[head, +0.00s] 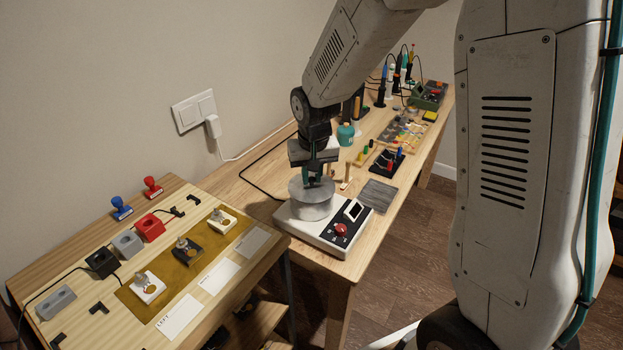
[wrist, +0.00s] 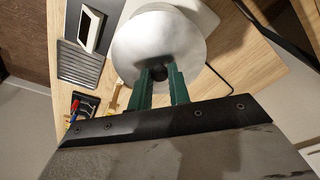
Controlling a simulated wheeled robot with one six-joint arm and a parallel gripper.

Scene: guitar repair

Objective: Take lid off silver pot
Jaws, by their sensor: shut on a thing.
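The silver pot (head: 312,208) stands on a white device with a dark control panel and a red knob. Its round grey lid (head: 311,188) shows on top and fills the upper middle of the wrist view (wrist: 157,42). My gripper (head: 313,182) is directly above the lid, pointing down. In the wrist view its two green fingers (wrist: 157,76) are closed around the dark knob of the lid. The lid appears level on or very close to the pot; I cannot tell whether there is a gap. The pot's body is hidden under the lid in the wrist view.
The white device (head: 318,232) sits at the workbench's near end. A dark grey flat block (head: 378,196) lies right of it. A teal jar (head: 345,134) and tool trays (head: 404,133) stand farther back. A lower table (head: 60,259) with stamps is at left.

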